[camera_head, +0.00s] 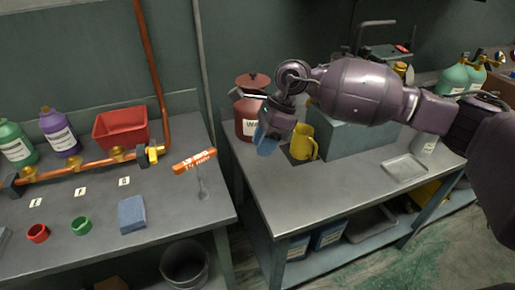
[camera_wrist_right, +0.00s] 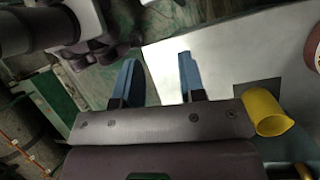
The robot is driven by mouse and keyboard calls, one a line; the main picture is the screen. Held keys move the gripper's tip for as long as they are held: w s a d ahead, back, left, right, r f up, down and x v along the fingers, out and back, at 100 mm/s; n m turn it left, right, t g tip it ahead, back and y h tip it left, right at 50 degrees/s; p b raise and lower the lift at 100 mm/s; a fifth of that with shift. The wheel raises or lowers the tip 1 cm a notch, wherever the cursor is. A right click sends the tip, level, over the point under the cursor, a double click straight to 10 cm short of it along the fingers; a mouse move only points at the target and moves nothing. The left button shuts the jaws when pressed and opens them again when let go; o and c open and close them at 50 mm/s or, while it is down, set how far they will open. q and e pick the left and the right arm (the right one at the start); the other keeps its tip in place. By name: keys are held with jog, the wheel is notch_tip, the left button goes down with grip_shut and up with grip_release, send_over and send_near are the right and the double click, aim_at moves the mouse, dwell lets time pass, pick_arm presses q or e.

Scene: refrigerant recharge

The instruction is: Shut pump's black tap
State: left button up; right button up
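My right gripper (camera_head: 266,140) reaches in from the right above the front left part of the right-hand bench. Its two blue fingers are apart with nothing between them, as the right wrist view (camera_wrist_right: 158,78) shows. A dark machine with a handle frame (camera_head: 380,52) stands at the back of that bench, partly behind my right arm; I cannot tell whether it is the pump. I cannot make out a black tap on it. My left gripper is in neither view.
A yellow jug (camera_head: 304,144) and a dark red labelled can (camera_head: 250,112) stand close to my right gripper. A teal box (camera_head: 352,138) and a metal tray (camera_head: 405,168) are on the same bench. The left bench holds a copper pipe with a yellow valve (camera_head: 150,155).

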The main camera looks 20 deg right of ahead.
jog(key=shift+s+a+f+y, duration=0.15)
jog(key=shift+s+a+y, duration=0.15)
jog(key=shift+a, duration=0.2)
jog(key=shift+s+a+f+y, duration=0.1)
jog(key=shift+s+a+y, duration=0.15)
jog(key=shift+a, duration=0.25)
